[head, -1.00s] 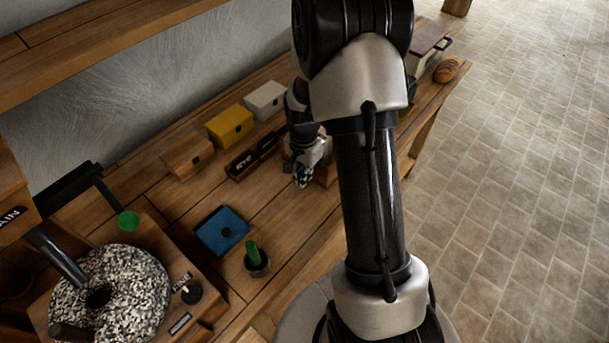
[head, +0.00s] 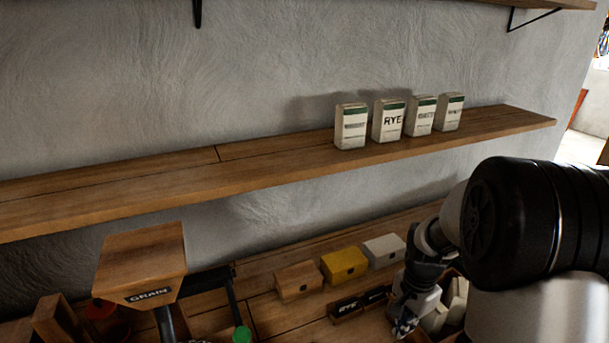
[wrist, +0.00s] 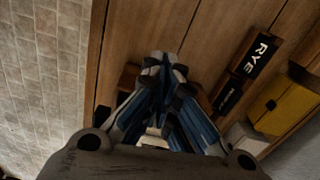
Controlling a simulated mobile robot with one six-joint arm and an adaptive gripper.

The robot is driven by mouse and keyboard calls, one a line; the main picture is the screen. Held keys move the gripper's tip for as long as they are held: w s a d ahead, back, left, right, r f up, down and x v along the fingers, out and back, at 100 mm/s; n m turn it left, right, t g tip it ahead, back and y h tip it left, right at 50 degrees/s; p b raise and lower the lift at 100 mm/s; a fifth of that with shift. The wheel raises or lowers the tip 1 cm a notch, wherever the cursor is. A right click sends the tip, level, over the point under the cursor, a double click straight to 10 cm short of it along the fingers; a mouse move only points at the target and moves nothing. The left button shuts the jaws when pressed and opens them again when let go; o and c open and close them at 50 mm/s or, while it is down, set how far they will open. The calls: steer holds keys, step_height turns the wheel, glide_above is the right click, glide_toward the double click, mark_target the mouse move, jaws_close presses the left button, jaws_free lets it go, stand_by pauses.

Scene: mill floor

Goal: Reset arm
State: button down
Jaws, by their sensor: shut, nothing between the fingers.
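My gripper (head: 402,324) is at the lower right of the head view, above the bench and beside the dark rye-labelled tray. The fingers are together and hold nothing. In the wrist view my gripper (wrist: 162,68) points at the wooden bench top (wrist: 190,35), with its fingertips meeting near the middle. My arm fills the right side of the head view and hides part of the bench behind it.
Several white packets, one marked RYE (head: 388,121), stand on the wall shelf (head: 270,165). Below are a wooden box (head: 298,282), a yellow box (head: 344,264), a white box (head: 384,251) and a GRAIN hopper (head: 143,265). Tiled floor (wrist: 40,80) lies beside the bench.

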steer(key=s+a+r+n+t, duration=0.2)
steer(key=s+a+r+n, duration=0.35)
steer(key=r, duration=0.35)
steer(key=s+a+r+n+t, duration=0.1)
steer(key=s+a+r+n, duration=0.35)
steer(key=s+r, duration=0.35)
steer(key=s+a+r+n+t, duration=0.1)
steer(key=s+a+r+n, duration=0.1)
steer(key=s, duration=0.4)
steer(key=shift+s+a+n+t, duration=0.3)
steer(key=shift+a+n, duration=0.3)
